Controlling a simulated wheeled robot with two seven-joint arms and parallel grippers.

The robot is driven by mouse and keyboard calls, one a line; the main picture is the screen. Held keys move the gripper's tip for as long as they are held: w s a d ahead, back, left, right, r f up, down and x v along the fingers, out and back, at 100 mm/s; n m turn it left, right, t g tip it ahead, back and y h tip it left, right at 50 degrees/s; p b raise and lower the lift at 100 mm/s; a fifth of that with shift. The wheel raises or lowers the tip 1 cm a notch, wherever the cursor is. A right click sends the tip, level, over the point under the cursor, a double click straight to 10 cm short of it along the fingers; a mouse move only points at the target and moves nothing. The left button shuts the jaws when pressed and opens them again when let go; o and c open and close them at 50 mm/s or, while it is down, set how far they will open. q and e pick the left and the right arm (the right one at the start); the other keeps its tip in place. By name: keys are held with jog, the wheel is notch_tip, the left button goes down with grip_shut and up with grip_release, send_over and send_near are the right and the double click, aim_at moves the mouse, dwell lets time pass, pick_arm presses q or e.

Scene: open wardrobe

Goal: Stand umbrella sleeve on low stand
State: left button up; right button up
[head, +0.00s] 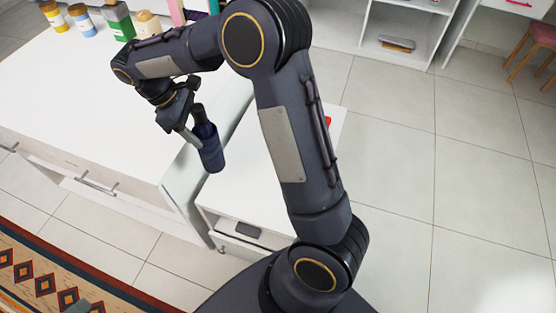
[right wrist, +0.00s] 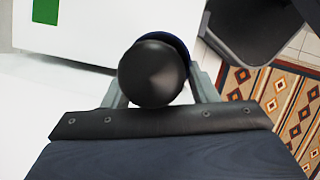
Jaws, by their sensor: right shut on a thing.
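The umbrella sleeve (head: 210,153) is a dark blue cylinder with a narrower dark upper part. My right gripper (head: 194,128) is shut on it and holds it upright or slightly tilted, in front of the white furniture edge. In the right wrist view, a round black top end (right wrist: 152,75) sits between the fingers, with a bit of dark blue (right wrist: 178,44) behind it. I cannot tell whether the sleeve's bottom touches anything. My left gripper is not visible.
A long white counter (head: 90,95) lies left, with several jars and a green box (head: 118,22) at its back. A small red thing (head: 328,121) shows behind my arm. White shelves (head: 395,25) stand at the back. Tiled floor (head: 440,170) is clear at right; a patterned rug (head: 60,275) lies lower left.

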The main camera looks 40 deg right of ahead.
jog(key=shift+f+n+b, duration=0.35)
jog(key=shift+n, duration=0.05)
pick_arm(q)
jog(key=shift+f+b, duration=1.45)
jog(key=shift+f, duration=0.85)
pick_arm(e)
jog(key=s+d+f, duration=0.7)
jog(key=d+f, duration=0.4)
jog(key=f, duration=0.1)
jog(key=shift+s+d+f, duration=0.3)
jog(key=shift+s+f, duration=0.05)
jog(key=shift+s, duration=0.05)
jog(key=shift+f, duration=0.1)
jog(key=o, duration=1.2)
